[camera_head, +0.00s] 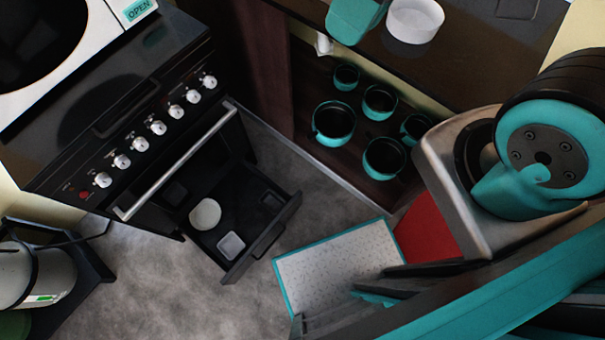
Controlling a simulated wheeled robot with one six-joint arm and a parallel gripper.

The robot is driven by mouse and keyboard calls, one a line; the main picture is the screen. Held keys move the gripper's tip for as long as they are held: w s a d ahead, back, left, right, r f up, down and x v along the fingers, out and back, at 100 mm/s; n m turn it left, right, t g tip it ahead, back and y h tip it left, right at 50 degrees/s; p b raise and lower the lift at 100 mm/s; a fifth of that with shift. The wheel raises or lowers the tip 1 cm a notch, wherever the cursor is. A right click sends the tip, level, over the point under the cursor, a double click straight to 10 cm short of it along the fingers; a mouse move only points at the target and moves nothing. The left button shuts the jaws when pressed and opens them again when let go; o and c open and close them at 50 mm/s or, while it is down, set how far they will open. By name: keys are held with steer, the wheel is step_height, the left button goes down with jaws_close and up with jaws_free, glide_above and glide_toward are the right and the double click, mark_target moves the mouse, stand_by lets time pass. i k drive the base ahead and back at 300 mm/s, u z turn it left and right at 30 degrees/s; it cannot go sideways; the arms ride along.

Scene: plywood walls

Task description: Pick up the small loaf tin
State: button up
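A small light-grey, open-topped rectangular tin (231,244) lies in the pulled-out drawer under the oven, near its front; it looks like the small loaf tin. A darker rectangular shape (270,202) lies to its upper right, too dim to make out well. My gripper (343,298) is at the lower right, to the right of the drawer and apart from the tin. Its two dark fingers look spread with nothing between them. My arm hides part of the lower right.
The open drawer (264,240) also holds a pale round dish (205,213). The oven handle (178,165) runs above it. A white speckled panel with a teal rim (335,262) is behind my gripper. Several teal-rimmed pots (334,122) stand on a shelf.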

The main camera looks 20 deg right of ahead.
mark_target(270, 200)
steer(key=z, duration=0.55)
steer(key=k, duration=1.35)
steer(key=u, duration=0.55)
steer(key=i, duration=1.25)
steer(key=u, duration=1.6)
